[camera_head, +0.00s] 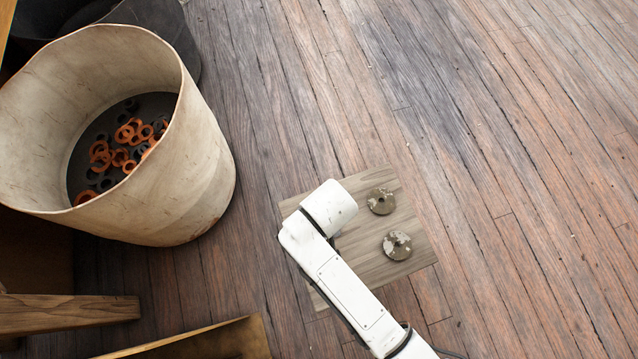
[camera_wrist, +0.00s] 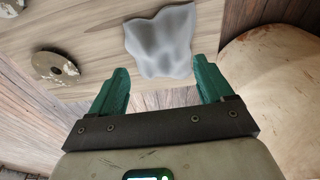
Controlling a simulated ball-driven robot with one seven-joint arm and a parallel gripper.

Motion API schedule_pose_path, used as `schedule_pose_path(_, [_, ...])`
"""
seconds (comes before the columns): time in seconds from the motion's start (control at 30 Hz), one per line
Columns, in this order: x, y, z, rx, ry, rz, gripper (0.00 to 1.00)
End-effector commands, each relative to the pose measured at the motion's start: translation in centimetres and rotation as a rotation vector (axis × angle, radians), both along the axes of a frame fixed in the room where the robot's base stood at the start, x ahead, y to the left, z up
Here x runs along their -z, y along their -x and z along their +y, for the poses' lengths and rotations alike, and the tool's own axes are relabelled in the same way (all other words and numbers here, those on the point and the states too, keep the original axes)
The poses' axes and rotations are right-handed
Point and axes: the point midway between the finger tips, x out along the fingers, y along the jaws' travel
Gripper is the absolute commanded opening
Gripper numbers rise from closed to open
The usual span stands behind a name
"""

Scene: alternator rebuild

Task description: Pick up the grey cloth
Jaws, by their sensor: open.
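The grey cloth (camera_wrist: 163,42) lies rumpled on a wooden board (camera_wrist: 105,44) in the wrist view, a little beyond my fingertips and between their lines. My gripper (camera_wrist: 160,85) has two green fingers spread apart with nothing between them. In the head view my white arm reaches over the board (camera_head: 415,255), and the cloth and my gripper are hidden under it.
Two worn metal discs, an upper one (camera_head: 381,201) and a lower one (camera_head: 397,245), lie on the board beside my arm. A large pale bin (camera_head: 190,190) holding orange and dark rings stands to the left. The plank floor (camera_head: 500,120) is clear at upper right.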

Motion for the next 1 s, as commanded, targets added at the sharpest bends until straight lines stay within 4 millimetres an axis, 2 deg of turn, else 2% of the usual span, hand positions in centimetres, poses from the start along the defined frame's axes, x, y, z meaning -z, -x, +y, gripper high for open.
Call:
schedule_pose_path(0.03, [1.1,-0.2,0.3,-0.001,0.0,0.001,0.8])
schedule_pose_path(0.2, [3.2,-0.6,0.6,0.0,0.002,0.002,0.8])
schedule_pose_path(0.57, [3.8,-0.7,0.6,0.0,0.0,0.0,0.79])
schedule_pose_path(1.0, [3.8,-0.7,0.6,0.0,0.0,0.0,0.37])
